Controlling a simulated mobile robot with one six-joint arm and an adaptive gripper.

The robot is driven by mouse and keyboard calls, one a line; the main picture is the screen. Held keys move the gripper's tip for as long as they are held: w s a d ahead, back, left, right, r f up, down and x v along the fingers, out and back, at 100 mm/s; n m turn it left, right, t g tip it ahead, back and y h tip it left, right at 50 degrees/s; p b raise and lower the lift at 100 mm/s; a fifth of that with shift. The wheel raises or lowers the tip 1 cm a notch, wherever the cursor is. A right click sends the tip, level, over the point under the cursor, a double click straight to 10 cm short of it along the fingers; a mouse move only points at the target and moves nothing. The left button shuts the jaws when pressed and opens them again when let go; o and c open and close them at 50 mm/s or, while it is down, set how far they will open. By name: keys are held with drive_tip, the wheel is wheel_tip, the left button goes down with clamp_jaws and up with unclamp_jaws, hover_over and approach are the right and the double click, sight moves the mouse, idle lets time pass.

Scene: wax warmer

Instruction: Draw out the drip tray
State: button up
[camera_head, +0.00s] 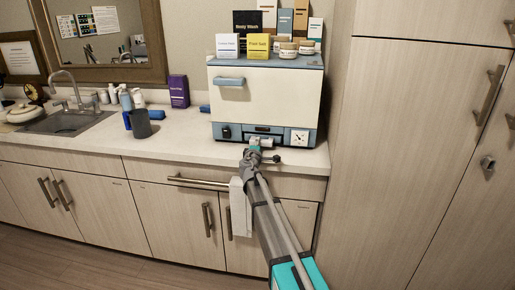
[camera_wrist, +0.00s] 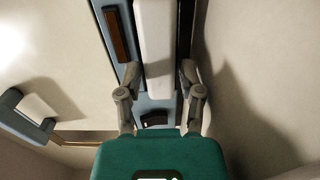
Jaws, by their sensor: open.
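The wax warmer (camera_head: 265,100) is a cream box with blue trim, standing on the counter. The low blue front panel holds the drip tray, whose place in the head view is largely covered by my gripper (camera_head: 257,143). In the wrist view, a long pale bar, which looks like the drip tray's front (camera_wrist: 155,40), runs between the two fingers of my gripper (camera_wrist: 158,75). The fingers are open, one on each side of it, with no clear grip. A blue part with a dark recess (camera_wrist: 155,118) lies nearer the palm.
The warmer's blue door handle (camera_head: 229,81) is at its upper left; a dial (camera_head: 299,137) is at lower right. Boxes and jars (camera_head: 288,47) stand on top. A dark cup (camera_head: 141,124) and purple box (camera_head: 179,91) stand left. A tall cabinet (camera_head: 395,130) borders the right.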

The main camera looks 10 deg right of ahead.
drive_tip(key=shift+x, duration=0.9)
drive_tip(key=shift+w, duration=0.1)
clamp_jaws()
